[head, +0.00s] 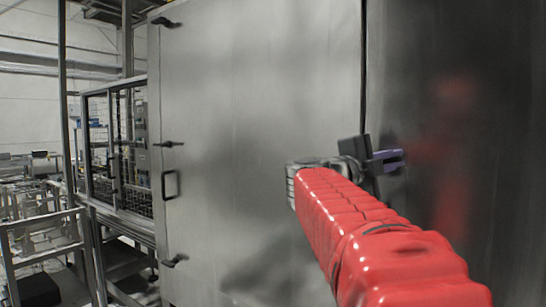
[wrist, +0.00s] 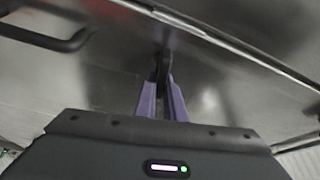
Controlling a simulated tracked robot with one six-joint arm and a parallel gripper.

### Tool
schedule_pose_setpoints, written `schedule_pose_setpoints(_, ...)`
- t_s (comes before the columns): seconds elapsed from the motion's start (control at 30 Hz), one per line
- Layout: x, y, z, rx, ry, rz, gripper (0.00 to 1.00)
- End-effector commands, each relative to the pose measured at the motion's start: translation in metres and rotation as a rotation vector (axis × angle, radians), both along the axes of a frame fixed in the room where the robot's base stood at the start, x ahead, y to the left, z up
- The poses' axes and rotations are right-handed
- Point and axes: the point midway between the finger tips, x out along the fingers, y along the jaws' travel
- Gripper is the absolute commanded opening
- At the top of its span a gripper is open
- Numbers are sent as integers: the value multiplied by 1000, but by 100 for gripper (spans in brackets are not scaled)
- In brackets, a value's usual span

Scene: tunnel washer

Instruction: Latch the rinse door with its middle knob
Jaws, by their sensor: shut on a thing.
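My gripper (head: 398,158) reaches to the dark, shiny steel panel (head: 465,110) at the right of the head view. In the wrist view, its purple fingers (wrist: 162,84) are closed around a small black knob (wrist: 164,62) on a steel surface. The knob is mostly hidden in the head view. Lettering naming the rinse door does not show, and I cannot tell from these frames how far the knob is turned.
A large pale steel door (head: 265,90) fills the middle, with black latches at its left edge: top (head: 166,22), middle (head: 169,144) and bottom (head: 175,261). Its handle (head: 171,185) sits between. Another handle (wrist: 45,36) shows near my fingers. Metal railings (head: 45,232) stand left.

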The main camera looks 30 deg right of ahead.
Motion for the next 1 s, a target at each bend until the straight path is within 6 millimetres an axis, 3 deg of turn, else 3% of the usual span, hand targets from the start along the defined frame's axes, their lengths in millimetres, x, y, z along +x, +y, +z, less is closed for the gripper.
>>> schedule_pose_setpoints(0.4, 0, -1, -7, 88, -193, -2, 0)
schedule_pose_setpoints(0.9, -1, -1, -9, 99, -212, -3, 0)
schedule_pose_setpoints(0.93, -1, -1, -9, 99, -211, -4, 12)
schedule_pose_setpoints(1.0, -1, -1, -8, 98, -211, -4, 17)
